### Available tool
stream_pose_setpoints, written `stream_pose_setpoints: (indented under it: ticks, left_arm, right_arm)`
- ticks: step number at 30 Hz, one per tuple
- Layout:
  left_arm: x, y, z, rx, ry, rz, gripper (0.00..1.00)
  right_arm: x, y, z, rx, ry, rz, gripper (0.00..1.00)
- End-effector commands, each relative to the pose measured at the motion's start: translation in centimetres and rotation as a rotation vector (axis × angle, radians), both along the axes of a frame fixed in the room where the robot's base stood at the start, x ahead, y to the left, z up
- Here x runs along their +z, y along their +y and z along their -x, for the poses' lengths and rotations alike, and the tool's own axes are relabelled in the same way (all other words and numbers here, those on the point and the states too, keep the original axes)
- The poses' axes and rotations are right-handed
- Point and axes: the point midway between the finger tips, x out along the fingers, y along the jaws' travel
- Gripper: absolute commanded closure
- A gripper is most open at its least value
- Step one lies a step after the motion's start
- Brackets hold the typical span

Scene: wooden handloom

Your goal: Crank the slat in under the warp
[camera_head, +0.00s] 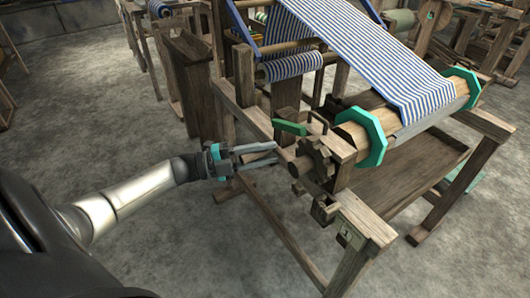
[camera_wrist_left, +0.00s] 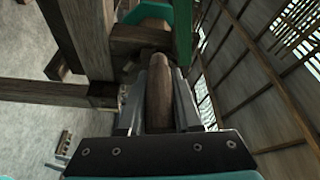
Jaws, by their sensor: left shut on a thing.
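My left gripper (camera_head: 276,156) reaches in from the left at the near end of the loom. Its fingers lie on either side of a wooden crank handle (camera_wrist_left: 159,95), which fills the gap between them in the left wrist view. The handle is mostly hidden by the fingers in the head view. Beside it is a dark toothed wooden wheel (camera_head: 313,158) at the end of the cloth beam. The blue-and-white striped warp (camera_head: 360,50) runs down to the beam between two teal octagonal flanges (camera_head: 367,137). A pale grey-brown slat (camera_head: 425,122) appears to lie along the beam at the warp's lower edge. My right gripper is out of view.
A green lever (camera_head: 290,128) sticks out just above the toothed wheel. Wooden frame posts and a front rail (camera_head: 280,232) stand close below my gripper. A striped roll (camera_head: 292,66) hangs farther back. The concrete floor (camera_head: 180,250) at the lower left is open.

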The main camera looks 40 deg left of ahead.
Motion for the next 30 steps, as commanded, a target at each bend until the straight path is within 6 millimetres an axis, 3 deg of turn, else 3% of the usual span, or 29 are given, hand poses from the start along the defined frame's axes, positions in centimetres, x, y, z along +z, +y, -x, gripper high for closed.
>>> stream_pose_setpoints:
  ticks: [1, 11, 12, 18, 30]
  left_arm:
    - [1.41, -0.03, -0.28, -0.006, -0.027, 0.022, 1.00]
    - [1.40, -0.04, -0.28, -0.006, -0.027, 0.022, 1.00]
    - [1.39, -0.04, -0.28, -0.006, -0.027, 0.022, 0.62]
    - [1.25, -0.10, -0.26, -0.006, -0.026, 0.020, 0.40]
    - [0.77, 0.48, 0.32, -0.001, -0.016, 0.015, 0.38]
  right_arm:
    - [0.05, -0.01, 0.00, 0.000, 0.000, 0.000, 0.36]
    - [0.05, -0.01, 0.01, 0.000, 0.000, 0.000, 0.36]
    - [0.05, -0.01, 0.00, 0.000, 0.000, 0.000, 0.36]
    - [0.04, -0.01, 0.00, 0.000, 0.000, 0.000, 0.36]
    - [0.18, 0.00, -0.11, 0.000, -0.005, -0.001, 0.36]
